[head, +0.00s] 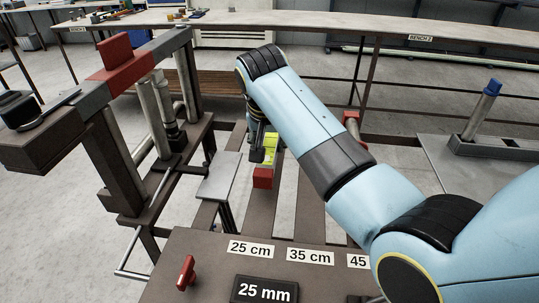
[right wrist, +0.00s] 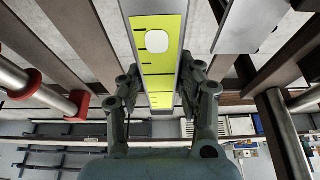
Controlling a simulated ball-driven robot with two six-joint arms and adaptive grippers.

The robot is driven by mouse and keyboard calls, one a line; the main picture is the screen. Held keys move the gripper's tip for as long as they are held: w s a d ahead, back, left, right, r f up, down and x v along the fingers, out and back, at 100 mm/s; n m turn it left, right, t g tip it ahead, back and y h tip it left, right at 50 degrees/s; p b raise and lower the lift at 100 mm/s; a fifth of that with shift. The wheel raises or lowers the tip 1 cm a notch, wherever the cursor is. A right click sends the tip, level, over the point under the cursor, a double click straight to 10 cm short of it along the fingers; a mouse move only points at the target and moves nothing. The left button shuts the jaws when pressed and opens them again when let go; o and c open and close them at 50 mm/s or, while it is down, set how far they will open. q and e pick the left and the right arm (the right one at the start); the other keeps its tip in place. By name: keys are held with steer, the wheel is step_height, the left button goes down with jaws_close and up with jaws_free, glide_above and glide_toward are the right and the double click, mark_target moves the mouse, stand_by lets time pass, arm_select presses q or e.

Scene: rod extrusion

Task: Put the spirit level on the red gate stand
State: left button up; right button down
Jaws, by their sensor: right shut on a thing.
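The spirit level is a grey bar with yellow-green faces and black marks, and it shows in the right wrist view (right wrist: 150,69). It also shows as a small yellow-green patch in the head view (head: 271,146). My right gripper (right wrist: 160,92) is shut on it, one finger on each side; it shows partly behind my arm in the head view (head: 261,150). A red block (head: 263,178) shows just below the yellow-green patch; I cannot tell whether it belongs to the level. A dark gate frame with a red block (head: 125,66) on its crossbar stands at the left. My left gripper is not in view.
A brown table in front carries plates marked 25 cm (head: 250,248), 35 cm (head: 310,256) and 25 mm (head: 265,290), and a red peg (head: 186,272). A small grey platform (head: 219,176) stands beside the gate. A blue-capped post (head: 482,108) stands at the right.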

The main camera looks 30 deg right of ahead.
mark_target(269, 147)
step_height(269, 147, down, 4)
steer(key=shift+r, duration=0.25)
steer(key=shift+f, duration=0.25)
steer(key=shift+f, duration=0.1)
steer(key=c, duration=0.9)
jaws_free()
steer(key=p+v, duration=0.7)
steer(key=p, duration=0.1)
steer(key=shift+w+p, duration=0.1)
steer(key=shift+p, duration=0.2)
steer(key=shift+v, duration=2.65)
steer(key=shift+a+f, duration=0.1)
